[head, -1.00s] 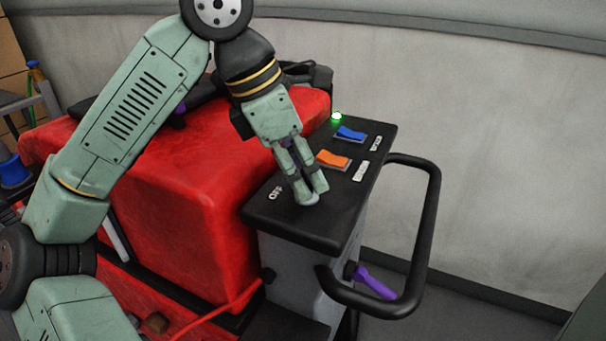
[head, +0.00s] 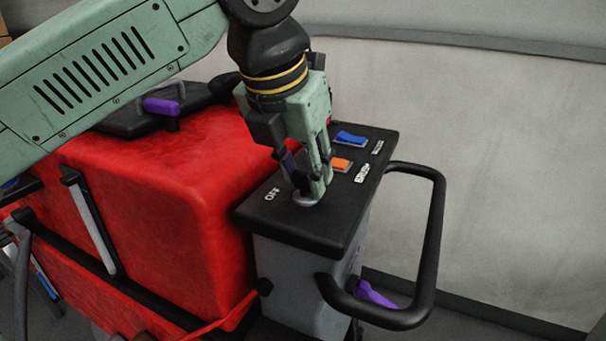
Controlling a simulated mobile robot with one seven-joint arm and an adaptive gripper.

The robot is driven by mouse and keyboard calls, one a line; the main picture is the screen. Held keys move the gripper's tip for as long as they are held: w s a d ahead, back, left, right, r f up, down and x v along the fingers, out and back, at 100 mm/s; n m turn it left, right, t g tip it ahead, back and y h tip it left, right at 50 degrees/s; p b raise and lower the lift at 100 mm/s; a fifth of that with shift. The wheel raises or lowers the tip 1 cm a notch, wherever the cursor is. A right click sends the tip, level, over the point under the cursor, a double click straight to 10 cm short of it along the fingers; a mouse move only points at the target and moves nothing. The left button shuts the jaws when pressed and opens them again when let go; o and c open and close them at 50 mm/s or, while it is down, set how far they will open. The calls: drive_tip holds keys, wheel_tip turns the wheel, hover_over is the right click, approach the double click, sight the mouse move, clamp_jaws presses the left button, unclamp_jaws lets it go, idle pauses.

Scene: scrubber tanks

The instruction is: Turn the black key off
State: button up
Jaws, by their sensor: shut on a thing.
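The black control panel (head: 335,225) on the machine has a round silver lock disc (head: 306,202) near its left front. My gripper (head: 307,192) points down at this disc, its fingers shut on the black key. The key itself is almost wholly hidden between the fingers, so I cannot tell its exact angle. A white OFF label (head: 271,194) is on the panel to the left of the disc.
Beyond my fingers are an orange switch (head: 342,164) and a blue switch (head: 351,138). A black handle loop (head: 436,235) juts out at right. A red tank (head: 165,190) stands at left, with a purple latch (head: 162,106) on top. A purple lever (head: 375,295) is below the panel.

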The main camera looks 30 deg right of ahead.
drive_tip(key=shift+n, duration=0.6)
drive_tip(key=o, duration=1.2)
drive_tip(key=shift+c, duration=0.2)
drive_tip(key=v, duration=1.2)
drive_tip(key=shift+s, duration=0.2)
drive_tip(key=shift+d, duration=0.15)
